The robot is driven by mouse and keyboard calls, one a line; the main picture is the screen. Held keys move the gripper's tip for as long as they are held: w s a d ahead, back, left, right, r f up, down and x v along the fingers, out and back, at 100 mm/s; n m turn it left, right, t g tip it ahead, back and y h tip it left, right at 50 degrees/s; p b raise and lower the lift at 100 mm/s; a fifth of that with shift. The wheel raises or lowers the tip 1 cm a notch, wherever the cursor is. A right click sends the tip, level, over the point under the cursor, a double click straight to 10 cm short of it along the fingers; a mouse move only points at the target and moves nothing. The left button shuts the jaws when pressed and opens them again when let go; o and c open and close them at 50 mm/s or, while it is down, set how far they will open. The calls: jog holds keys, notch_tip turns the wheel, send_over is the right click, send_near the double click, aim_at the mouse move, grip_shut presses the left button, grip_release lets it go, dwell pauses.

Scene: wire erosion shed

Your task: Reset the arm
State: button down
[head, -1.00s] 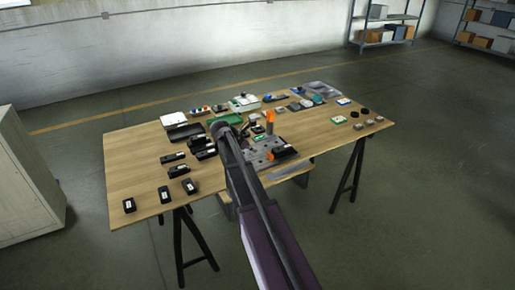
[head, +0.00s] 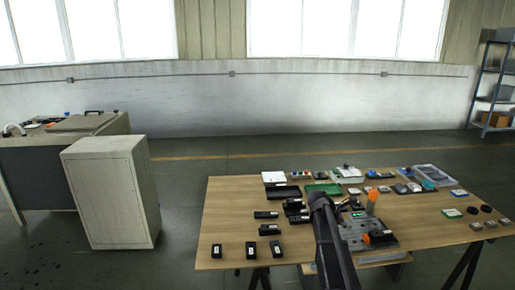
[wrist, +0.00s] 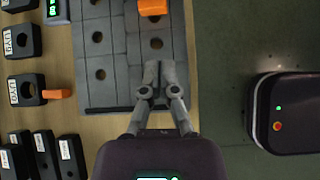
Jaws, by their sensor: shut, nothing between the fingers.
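My gripper (wrist: 158,80) is shut and empty in the wrist view. Its fingertips are over the front part of a grey plate with holes (wrist: 123,75). I cannot tell the height between them. In the head view my arm reaches up from the bottom edge over the wooden table (head: 225,215); the fingers cannot be made out there. The grey plate (head: 358,232) shows just right of my arm, with an orange upright piece (head: 371,202) near it.
Several black labelled blocks (wrist: 27,90) lie left of the plate. A green tray (head: 322,188) and small parts crowd the table's back. A cabinet (head: 110,195) stands left of the table, a shelf (head: 494,85) far right.

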jog(key=s+a+r+m+y+p, duration=0.2)
jog(key=s+a+m+y+p, duration=0.2)
jog(key=s+a+m, duration=0.5)
jog(key=s+a+r+m+y+p, duration=0.2)
jog(key=s+a+m+y+p, duration=0.2)
jog(key=s+a+m, duration=0.4)
jog(key=shift+s+a+r+m+y+p, duration=0.35)
jog(key=shift+s+a+p, duration=0.3)
jog(key=shift+s+a, duration=2.7)
jog(key=shift+s+d+f, duration=0.1)
jog(key=shift+s+d, duration=0.55)
jog(key=shift+d, duration=0.05)
